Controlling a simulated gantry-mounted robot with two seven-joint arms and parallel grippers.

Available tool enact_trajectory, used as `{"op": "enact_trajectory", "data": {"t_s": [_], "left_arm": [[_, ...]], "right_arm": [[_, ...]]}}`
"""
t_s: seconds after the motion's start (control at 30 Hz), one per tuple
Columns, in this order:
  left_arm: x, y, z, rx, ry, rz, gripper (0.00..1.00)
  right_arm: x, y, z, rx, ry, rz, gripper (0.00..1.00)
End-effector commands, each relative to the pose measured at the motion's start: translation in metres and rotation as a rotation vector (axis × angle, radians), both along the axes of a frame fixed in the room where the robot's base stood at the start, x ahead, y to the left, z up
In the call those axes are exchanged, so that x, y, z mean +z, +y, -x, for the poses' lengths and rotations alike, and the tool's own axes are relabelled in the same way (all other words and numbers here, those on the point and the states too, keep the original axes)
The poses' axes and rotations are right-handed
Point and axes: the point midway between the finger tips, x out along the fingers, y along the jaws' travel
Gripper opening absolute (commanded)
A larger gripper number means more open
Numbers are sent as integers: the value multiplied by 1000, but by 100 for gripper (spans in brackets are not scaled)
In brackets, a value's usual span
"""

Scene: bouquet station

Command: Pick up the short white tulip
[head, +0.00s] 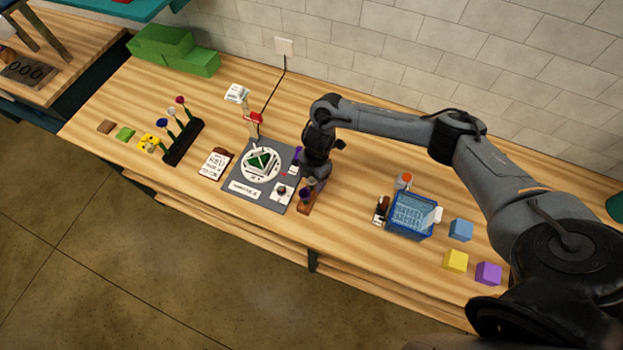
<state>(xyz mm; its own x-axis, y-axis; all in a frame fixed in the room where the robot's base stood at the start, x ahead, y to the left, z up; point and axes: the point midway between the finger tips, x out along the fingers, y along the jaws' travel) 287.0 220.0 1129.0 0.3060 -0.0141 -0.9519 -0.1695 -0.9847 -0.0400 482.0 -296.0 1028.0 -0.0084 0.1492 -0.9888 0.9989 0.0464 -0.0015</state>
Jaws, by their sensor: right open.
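My right gripper (312,188) points down just right of the grey mat, over a small brown block holder (309,205). It is open; its fingers are small and partly hidden by the wrist. Purple blooms show beside it, and I cannot tell what else stands between the fingers. A black rack (184,143) at the left holds several stemmed flowers, among them a small pale one (161,123). A white bloom (237,93) and a red bloom (256,118) stand behind the mat. I cannot tell which is the short white tulip. My left gripper is not in view.
The grey mat (237,198) carries a round white dial with a green block. A white card (215,163) lies left of it. A blue basket (410,218) and blue, yellow and purple cubes stand at the right. Green blocks (170,48) sit at the back left.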

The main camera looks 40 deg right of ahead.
Motion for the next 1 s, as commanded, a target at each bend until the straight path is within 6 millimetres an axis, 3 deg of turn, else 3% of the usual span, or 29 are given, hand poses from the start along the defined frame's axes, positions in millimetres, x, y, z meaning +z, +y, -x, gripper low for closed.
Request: {"op": "enact_trajectory", "data": {"t_s": [0.2,0.5,1.0], "left_arm": [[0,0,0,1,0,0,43],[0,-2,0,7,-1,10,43],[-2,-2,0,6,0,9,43]], "right_arm": [[-1,0,0,0,-1,0,69],[0,0,-1,-1,-1,0,26],[9,0,-2,-2,-4,-1,25]]}}
